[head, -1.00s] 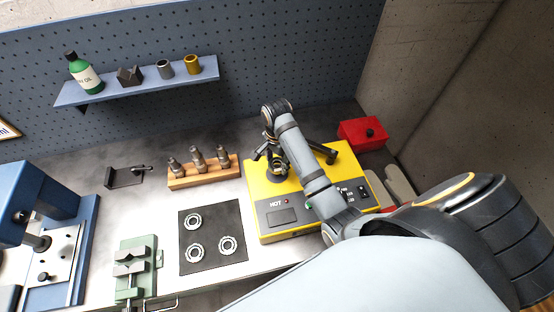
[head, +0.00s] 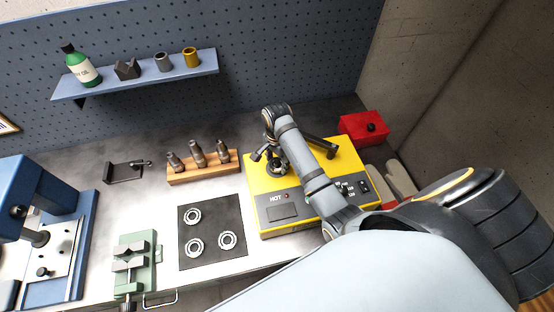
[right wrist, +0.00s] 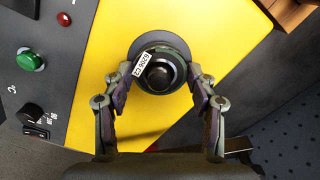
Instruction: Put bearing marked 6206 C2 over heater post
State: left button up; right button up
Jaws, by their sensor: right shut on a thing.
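The yellow heater (head: 258,190) stands on the bench with its dark post (right wrist: 158,74) near its far left part. My right gripper (head: 272,158) is above that spot, its fingers pointing down. In the right wrist view the fingers (right wrist: 162,80) are shut on the sides of a dark-rimmed bearing (right wrist: 178,50). The bearing has a white tag (right wrist: 141,65) reading about 6206, its suffix too small to be sure of. The bearing looks lined up around the round post top. How far down it sits cannot be told. My left gripper is out of view.
A dark mat (head: 212,257) with three bearings (head: 228,240) lies left of the heater. A wooden rack (head: 205,173) with several metal pieces stands behind it. A red box (head: 362,128) is at the back right. A green vise (head: 133,262) and blue press (head: 85,240) are at left.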

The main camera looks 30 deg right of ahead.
jog(key=shift+f, duration=0.35)
jog(key=o, duration=1.2)
jog(key=shift+c, duration=0.2)
jog(key=shift+c, duration=0.4)
